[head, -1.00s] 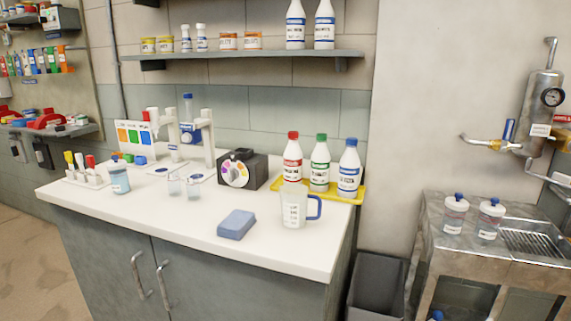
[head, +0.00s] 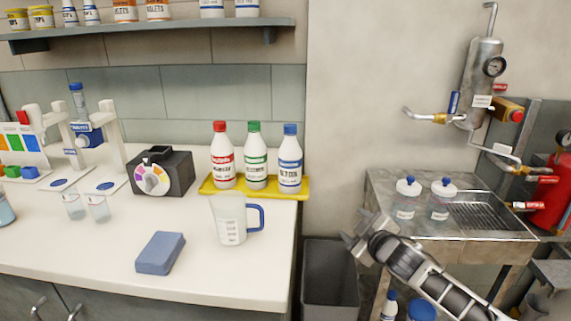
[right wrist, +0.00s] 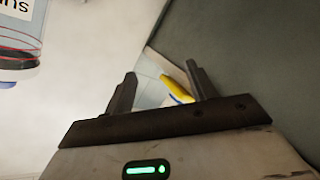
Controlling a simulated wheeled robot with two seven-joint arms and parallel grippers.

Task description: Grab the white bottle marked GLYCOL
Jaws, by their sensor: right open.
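Three white bottles stand upright on a yellow tray (head: 225,191) at the counter's right back, capped red (head: 222,165), green (head: 255,165) and blue. The blue-capped bottle (head: 290,167), at the tray's right end, has a label that seems to read GLYCOL, though it is blurred. My right gripper (head: 357,236) is open and empty, to the right of and below this bottle in the head view, clear of the counter. In the right wrist view, the open jaws (right wrist: 161,86) have a yellow and blue patch beyond them that I cannot identify. My left gripper is out of view.
A clear jug (head: 230,222) with a blue handle stands in front of the tray. A blue sponge (head: 160,253) lies nearer the front. A shelf (head: 180,30) runs above. A dark bin (head: 330,275) and metal sink bench (head: 465,240) are to the right.

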